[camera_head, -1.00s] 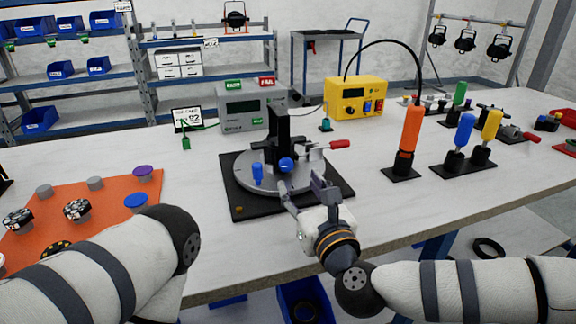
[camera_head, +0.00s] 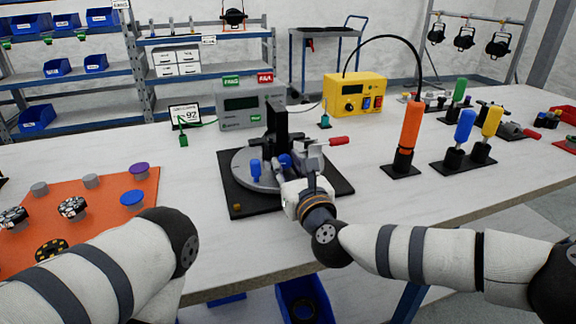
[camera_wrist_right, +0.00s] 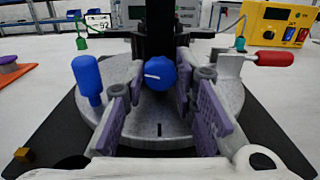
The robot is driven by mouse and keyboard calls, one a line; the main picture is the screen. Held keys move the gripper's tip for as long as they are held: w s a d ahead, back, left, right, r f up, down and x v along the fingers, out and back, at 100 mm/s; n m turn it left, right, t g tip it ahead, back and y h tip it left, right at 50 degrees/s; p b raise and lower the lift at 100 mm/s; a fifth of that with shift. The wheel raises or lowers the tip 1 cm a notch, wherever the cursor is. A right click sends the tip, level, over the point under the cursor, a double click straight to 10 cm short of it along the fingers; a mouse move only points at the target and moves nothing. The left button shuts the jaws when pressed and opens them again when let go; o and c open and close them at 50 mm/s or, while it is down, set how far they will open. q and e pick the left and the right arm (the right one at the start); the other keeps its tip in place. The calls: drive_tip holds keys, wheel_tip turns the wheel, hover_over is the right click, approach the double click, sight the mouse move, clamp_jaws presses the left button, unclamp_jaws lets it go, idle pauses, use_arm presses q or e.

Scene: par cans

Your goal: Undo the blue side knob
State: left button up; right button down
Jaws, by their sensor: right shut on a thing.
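The blue side knob (camera_head: 285,161) is a round blue knob with a white mark, on the front of the black upright (camera_head: 278,122) over a round grey turntable (camera_head: 242,172). In the right wrist view the knob (camera_wrist_right: 160,73) sits between the fingers of my right gripper (camera_wrist_right: 158,82). My right gripper (camera_head: 292,165) is shut on it, coming from the front. The fingers partly cover the knob in the head view. A blue upright handle (camera_head: 256,170) stands to the left on the turntable. My left arm shows at lower left, but its gripper is out of view.
A red-handled clamp (camera_head: 339,141) sits right of the upright. An orange screwdriver (camera_head: 410,130) and blue and yellow drivers stand further right. An orange mat (camera_head: 100,225) with knobs lies left. Grey and yellow instruments (camera_head: 355,96) stand behind. The table's front middle is clear.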

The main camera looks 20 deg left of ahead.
use_arm(q)
drive_tip(key=shift+f, duration=0.1)
use_arm(e)
drive_tip(key=shift+f+n+b, duration=0.1)
drive_tip(key=shift+n+b, duration=0.5)
drive_tip(key=shift+n, duration=0.6)
use_arm(q)
drive_tip(key=shift+s+f+g+b, duration=0.3)
drive_tip(key=shift+s+f+b, duration=0.2)
drive_tip(key=shift+s+f, duration=0.45)
use_arm(e)
drive_tip(key=shift+n, duration=2.2)
use_arm(q)
drive_tip(key=shift+w+f, duration=0.1)
use_arm(e)
drive_tip(key=c, duration=1.3)
unclamp_jaws()
